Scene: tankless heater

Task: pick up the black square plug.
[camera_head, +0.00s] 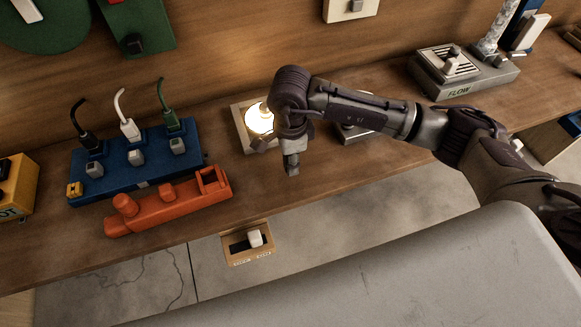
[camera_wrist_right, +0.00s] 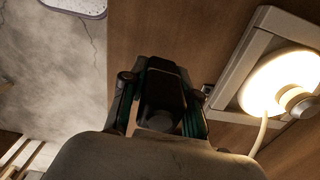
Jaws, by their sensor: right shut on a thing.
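My right gripper (camera_head: 291,158) points down over the wooden counter, just right of the lit lamp. In the right wrist view, the gripper (camera_wrist_right: 163,112) has its green-lined fingers on both sides of a dark, square-edged block, which looks like the black square plug (camera_wrist_right: 163,82). The gripper is shut on it. In the head view the plug is hard to make out, with only a small greyish tip showing below the gripper. My left gripper is not in view.
A lit round lamp (camera_head: 259,118) stands close beside the gripper. A blue power strip (camera_head: 138,169) with black, white and green corded plugs sits left, behind an orange toy-like boat (camera_head: 165,204). A switch box (camera_head: 247,244) is on the counter's front edge. A FLOW box (camera_head: 462,77) stands right.

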